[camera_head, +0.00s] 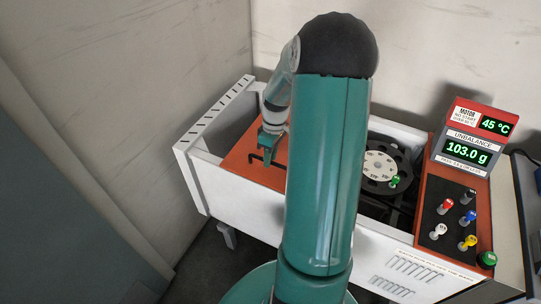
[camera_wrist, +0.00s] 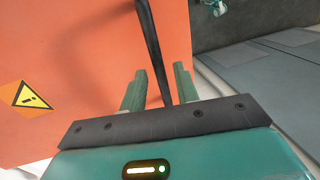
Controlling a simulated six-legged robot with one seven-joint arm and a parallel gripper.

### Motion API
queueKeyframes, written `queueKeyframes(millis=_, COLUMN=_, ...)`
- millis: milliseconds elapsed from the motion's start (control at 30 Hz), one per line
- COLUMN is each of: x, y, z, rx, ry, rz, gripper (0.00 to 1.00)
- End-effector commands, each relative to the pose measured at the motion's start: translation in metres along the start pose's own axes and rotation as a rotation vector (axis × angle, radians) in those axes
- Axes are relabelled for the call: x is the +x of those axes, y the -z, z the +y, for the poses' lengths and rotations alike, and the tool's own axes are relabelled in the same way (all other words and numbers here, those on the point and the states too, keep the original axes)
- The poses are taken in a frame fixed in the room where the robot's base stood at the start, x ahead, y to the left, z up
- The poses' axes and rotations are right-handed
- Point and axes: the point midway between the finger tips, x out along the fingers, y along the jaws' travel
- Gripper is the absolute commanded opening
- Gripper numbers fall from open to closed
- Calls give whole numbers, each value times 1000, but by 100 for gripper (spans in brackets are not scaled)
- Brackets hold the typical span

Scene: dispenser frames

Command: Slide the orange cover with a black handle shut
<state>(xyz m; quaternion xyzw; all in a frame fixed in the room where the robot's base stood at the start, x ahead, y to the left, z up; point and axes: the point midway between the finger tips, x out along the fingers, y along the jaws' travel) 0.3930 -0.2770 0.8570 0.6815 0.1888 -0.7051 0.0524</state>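The orange cover (camera_head: 240,160) lies over the left part of the white machine, and the bay to its right is uncovered. My arm hides part of the cover. Its black handle (camera_head: 254,156) shows just beside my gripper (camera_head: 268,149). In the wrist view the orange cover (camera_wrist: 75,55) fills the left side, and the black bar handle (camera_wrist: 150,35) runs down between the two green fingers of my gripper (camera_wrist: 160,73). The fingers are apart, with visible gaps on both sides of the bar, so they are around it but not clamped.
The uncovered bay holds a dark rotor disc (camera_head: 382,168) with a green knob. A red control panel (camera_head: 450,215) with displays and coloured knobs stands at the right. Pale walls (camera_head: 130,75) stand close behind and left of the machine.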

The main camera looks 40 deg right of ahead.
Motion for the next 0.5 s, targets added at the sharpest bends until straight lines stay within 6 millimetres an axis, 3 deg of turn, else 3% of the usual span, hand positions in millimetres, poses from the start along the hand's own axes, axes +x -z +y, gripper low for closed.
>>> queueKeyframes(millis=33, x=0, y=0, z=0, rx=0, ry=0, rz=0, gripper=20)
queueKeyframes(millis=133, x=0, y=0, z=0, rx=0, ry=0, rz=0, gripper=1)
queueKeyframes(millis=500, x=0, y=-6, z=0, rx=2, ry=0, rz=0, gripper=0)
